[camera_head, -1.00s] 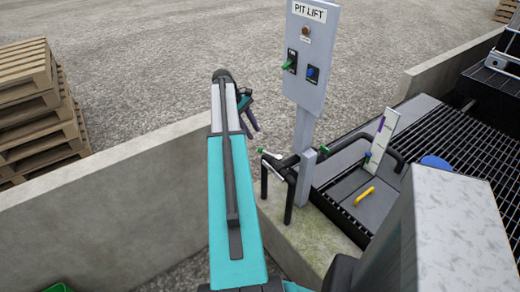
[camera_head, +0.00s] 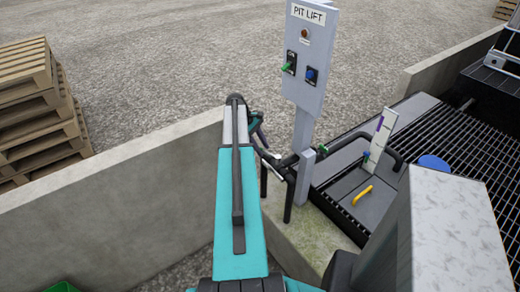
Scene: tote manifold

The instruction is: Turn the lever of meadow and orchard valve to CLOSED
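My gripper (camera_head: 260,138) is small and dark at the end of my teal arm, just above the left end of the black pipework. Whether its fingers are open or shut is too small to tell. A pale valve part (camera_head: 271,156) shows just below it; its green-tipped lever is mostly hidden by the gripper and arm. I cannot tell whether they touch. Another green-handled valve (camera_head: 323,150) sits on the pipe right of the grey post. No label reading meadow and orchard is legible, so I cannot tell which valve bears that name.
The PIT LIFT panel (camera_head: 306,55) stands on a grey post behind the pipes (camera_head: 289,195). A concrete wall (camera_head: 110,210) runs along the left. A yellow handle (camera_head: 363,195) lies on the dark cover at right, near an upright white gauge plate (camera_head: 380,140). Pallets (camera_head: 35,110) are stacked at left.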

